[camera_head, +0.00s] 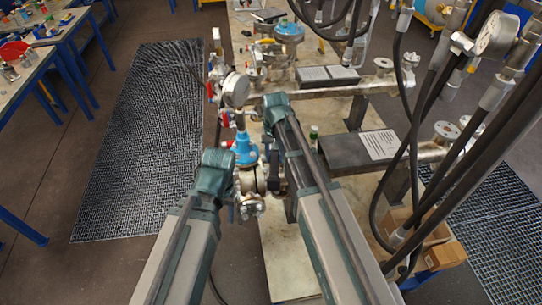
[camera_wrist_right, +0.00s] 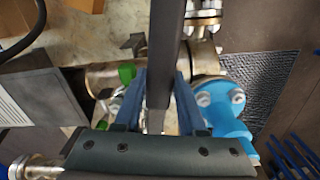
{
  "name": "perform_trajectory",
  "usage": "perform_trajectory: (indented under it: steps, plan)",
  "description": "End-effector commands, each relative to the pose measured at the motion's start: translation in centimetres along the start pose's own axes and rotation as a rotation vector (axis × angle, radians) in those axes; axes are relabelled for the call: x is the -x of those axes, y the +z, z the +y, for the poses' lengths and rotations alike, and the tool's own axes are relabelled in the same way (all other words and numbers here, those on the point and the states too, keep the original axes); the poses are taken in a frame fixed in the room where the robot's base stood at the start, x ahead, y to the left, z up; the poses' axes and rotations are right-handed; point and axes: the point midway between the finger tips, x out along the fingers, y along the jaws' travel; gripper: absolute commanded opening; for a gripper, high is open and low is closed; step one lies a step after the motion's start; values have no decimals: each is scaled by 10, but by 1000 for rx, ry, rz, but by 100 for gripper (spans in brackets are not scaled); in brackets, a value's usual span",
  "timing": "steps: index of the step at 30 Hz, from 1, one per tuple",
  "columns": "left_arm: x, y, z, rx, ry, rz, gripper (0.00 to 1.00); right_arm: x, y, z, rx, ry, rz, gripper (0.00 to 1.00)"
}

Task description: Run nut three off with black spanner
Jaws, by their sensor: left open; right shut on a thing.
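The black spanner (camera_wrist_right: 164,50) is a long dark bar in the right wrist view. My right gripper (camera_wrist_right: 160,88) is shut on it between its blue fingers. A blue valve body with bolts (camera_wrist_right: 222,105) lies just right of the gripper, beside a metal flange (camera_wrist_right: 205,62). In the head view the blue valve (camera_head: 243,150) stands between my two arms. My left gripper (camera_head: 218,168) is open at the valve's left; its fingertips are mostly hidden under the wrist. The spanner's working end and nut three cannot be made out, nor whether they touch.
A round gauge (camera_head: 236,90) stands above the pipework. Black hoses (camera_head: 400,120) hang at the right. A floor grating (camera_head: 140,140) is clear on the left.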

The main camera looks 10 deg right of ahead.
Motion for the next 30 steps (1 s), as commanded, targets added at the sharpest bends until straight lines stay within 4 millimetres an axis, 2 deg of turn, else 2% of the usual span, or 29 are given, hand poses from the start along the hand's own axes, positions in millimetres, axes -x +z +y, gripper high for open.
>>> perform_trajectory:
  steps: [8, 21, 30]
  plan:
    - [5, 0, 0, 0, 0, 0, 50, 5, 0, 0, -2, 0, 0, 0]
    - [50, 3, -5, 0, 0, 0, 50, 50, 0, 0, -3, 0, 0, 0]
    - [50, 3, -5, 0, 0, 0, 50, 50, 0, 0, -3, 0, 0, 0]
